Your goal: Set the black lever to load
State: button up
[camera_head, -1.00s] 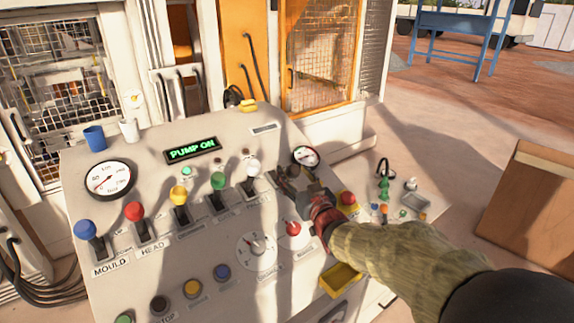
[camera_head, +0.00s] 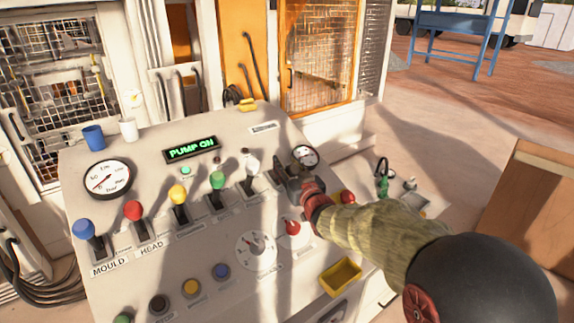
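The sloped control panel (camera_head: 130,215) carries a row of levers with coloured knobs: blue (camera_head: 85,229), red (camera_head: 133,210), yellow (camera_head: 178,194), green (camera_head: 217,180) and white (camera_head: 252,166). My gripper (camera_head: 284,176) is at the right end of this row, just right of the white lever and below the small gauge (camera_head: 305,156). The black lever is at this spot, and my dark fingers cover it, so its knob and position cannot be made out. I cannot tell whether the fingers are closed on it.
A green display (camera_head: 192,150) reads PUMP ON. A red dial (camera_head: 292,227) and a white dial (camera_head: 256,250) sit below my gripper. A red button (camera_head: 348,197) is close to my wrist. A yellow tray (camera_head: 341,276) lies below my arm. Blue (camera_head: 94,137) and white (camera_head: 128,129) cups stand upper left.

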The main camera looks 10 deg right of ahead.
grip_shut()
dwell(0.7)
